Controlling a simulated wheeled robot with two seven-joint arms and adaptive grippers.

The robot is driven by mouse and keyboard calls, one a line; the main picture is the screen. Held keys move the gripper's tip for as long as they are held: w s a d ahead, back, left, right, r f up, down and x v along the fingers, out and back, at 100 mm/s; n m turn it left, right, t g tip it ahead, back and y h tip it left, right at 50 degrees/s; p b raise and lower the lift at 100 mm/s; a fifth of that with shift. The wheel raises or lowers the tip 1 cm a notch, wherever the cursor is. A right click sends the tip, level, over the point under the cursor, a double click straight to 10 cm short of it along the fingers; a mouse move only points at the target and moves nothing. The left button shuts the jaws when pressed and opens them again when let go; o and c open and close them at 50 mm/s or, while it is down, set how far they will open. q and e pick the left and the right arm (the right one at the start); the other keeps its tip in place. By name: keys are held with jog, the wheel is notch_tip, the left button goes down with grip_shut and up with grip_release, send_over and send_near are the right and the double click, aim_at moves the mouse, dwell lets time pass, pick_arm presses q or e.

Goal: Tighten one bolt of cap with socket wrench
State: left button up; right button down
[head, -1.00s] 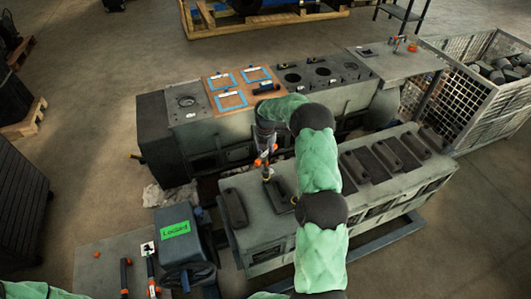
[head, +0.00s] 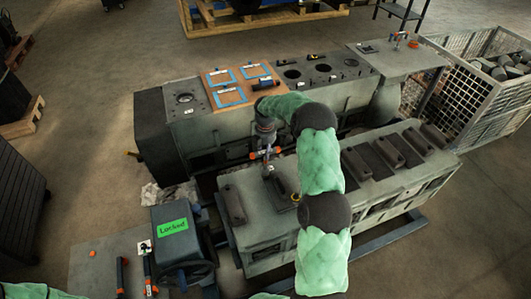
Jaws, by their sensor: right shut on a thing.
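My right gripper (head: 265,153) points down above the near engine block (head: 260,205), its arm in a green sleeve. It is shut on a socket wrench (head: 268,168), of which only a small part shows below the fingers. The wrench's lower end is over a dark cap (head: 283,187) on the block's top. I cannot tell whether the socket touches a bolt. Another dark cap (head: 233,205) lies to the left on the same block. My left gripper is not in view; only some green sleeve shows at the lower left.
Behind stands a second block with an orange board (head: 222,91) and blue gaskets. A box with a green label (head: 174,227) stands at the left, beside a bench (head: 95,265) with tools. A wire crate (head: 480,110) of dark parts is at the right.

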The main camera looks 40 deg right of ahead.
jog(key=m+b, duration=0.2)
jog(key=m, duration=0.4)
jog(key=shift+s+m, duration=0.15)
jog(key=shift+m, duration=0.25)
jog(key=m+b, duration=0.1)
jog(key=m, duration=0.5)
jog(key=shift+s+a+f+m+b, duration=0.1)
jog(key=shift+a+m+b, duration=0.05)
jog(key=shift+m+b, duration=0.2)
jog(key=m+b, duration=0.1)
jog(key=m, duration=0.5)
jog(key=shift+s+m+b, duration=0.1)
jog(key=shift+m+b, duration=0.15)
jog(key=shift+b, duration=0.1)
jog(key=m, duration=0.3)
jog(key=shift+b, duration=0.35)
jog(key=m, duration=0.3)
jog(key=shift+s+m+b, duration=0.15)
jog(key=shift+m+b, duration=0.15)
jog(key=shift+m, duration=0.1)
